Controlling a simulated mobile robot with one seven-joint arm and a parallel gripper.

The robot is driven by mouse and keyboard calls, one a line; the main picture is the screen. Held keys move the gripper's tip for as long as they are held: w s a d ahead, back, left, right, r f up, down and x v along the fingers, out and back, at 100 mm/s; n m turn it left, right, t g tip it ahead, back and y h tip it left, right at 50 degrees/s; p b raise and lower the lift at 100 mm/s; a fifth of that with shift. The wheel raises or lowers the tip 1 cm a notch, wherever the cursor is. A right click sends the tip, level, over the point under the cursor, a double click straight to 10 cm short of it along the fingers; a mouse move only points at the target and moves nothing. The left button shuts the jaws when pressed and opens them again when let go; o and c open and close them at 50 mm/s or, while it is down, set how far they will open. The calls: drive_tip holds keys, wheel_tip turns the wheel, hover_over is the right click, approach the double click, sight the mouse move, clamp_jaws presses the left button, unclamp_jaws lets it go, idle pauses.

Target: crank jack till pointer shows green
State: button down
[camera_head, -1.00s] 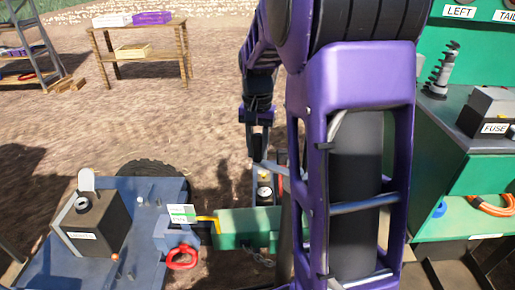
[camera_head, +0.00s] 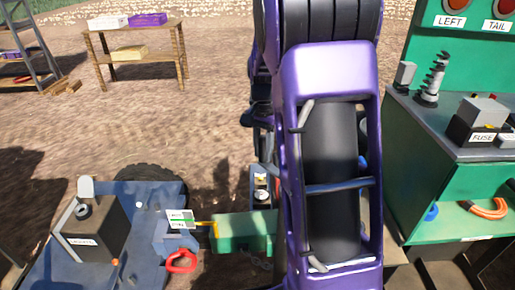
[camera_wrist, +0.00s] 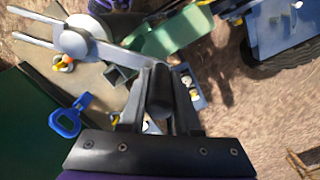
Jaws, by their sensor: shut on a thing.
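My gripper (camera_wrist: 158,112) is shut on the black crank handle (camera_wrist: 161,90) in the wrist view. A grey crank arm (camera_wrist: 115,55) runs from the handle to a round silver hub (camera_wrist: 73,42) on the jack. In the head view my arm hides the jack and most of the gripper. A white card with a green band (camera_head: 180,219) stands on the blue trailer's coupling. A yellow pointer (camera_head: 206,223) reaches the card's right edge from the green beam (camera_head: 243,232). At this size I cannot tell exactly which mark it meets.
The blue trailer (camera_head: 140,210) with a dark box (camera_head: 92,233) and a red ring (camera_head: 181,263) is at the left. A green workbench (camera_head: 450,185) stands at the right. A blue-handled thing (camera_wrist: 68,118) is near my gripper. Open dirt lies behind.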

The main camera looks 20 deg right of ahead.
drive_tip(key=shift+d, duration=0.1)
drive_tip(key=c, duration=0.6)
unclamp_jaws()
drive_tip(key=shift+r, duration=0.1)
wheel_tip(320, 180, up, 17)
drive_tip(key=shift+r+p, duration=0.1)
drive_tip(key=shift+p, duration=1.1)
